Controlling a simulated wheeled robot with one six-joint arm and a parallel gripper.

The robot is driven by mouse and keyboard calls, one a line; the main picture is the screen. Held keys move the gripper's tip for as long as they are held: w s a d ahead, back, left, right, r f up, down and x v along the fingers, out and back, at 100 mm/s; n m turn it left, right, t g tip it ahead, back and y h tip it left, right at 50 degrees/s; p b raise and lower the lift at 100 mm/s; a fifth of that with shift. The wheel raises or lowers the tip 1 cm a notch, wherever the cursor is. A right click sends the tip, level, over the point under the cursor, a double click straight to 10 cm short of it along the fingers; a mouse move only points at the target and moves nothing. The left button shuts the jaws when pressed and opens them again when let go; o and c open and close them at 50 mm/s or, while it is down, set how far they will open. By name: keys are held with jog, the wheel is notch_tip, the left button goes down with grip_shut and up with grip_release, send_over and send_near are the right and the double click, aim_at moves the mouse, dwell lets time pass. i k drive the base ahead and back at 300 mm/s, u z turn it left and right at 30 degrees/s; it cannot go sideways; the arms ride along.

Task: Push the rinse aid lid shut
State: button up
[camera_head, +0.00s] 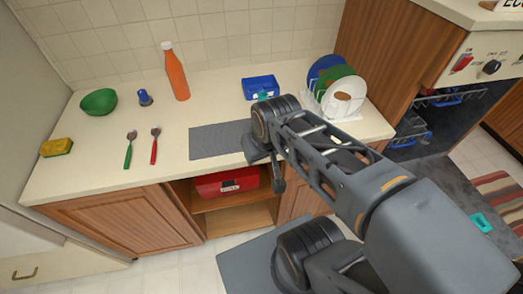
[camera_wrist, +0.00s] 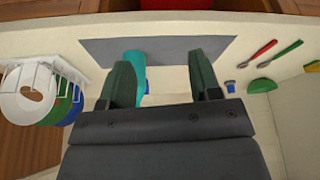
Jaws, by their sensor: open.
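A teal piece (camera_head: 483,222), which looks like the rinse aid lid, is on the dark grey lowered dishwasher door (camera_head: 440,190) at the right. It is small here, and I cannot tell how far open it is. My gripper (camera_wrist: 160,62) is open with nothing between its fingers, above the counter and well left of the lid. In the head view it is mostly hidden by my arm. The lid does not show in the wrist view.
A dish rack with plates (camera_head: 340,95), a blue box (camera_head: 260,84) and a grey mat (camera_head: 215,140) are on the counter near my arm. A teal cylinder (camera_wrist: 135,62) shows by the left finger. Dishwasher racks (camera_head: 440,97) sit in the cavity. A striped rug (camera_head: 500,200) lies right.

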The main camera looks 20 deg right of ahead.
aim_at(481, 221)
jog(key=z, duration=3.95)
jog(key=i, duration=1.75)
jog(key=u, duration=0.85)
jog(key=i, duration=0.3)
jog(key=u, duration=0.1)
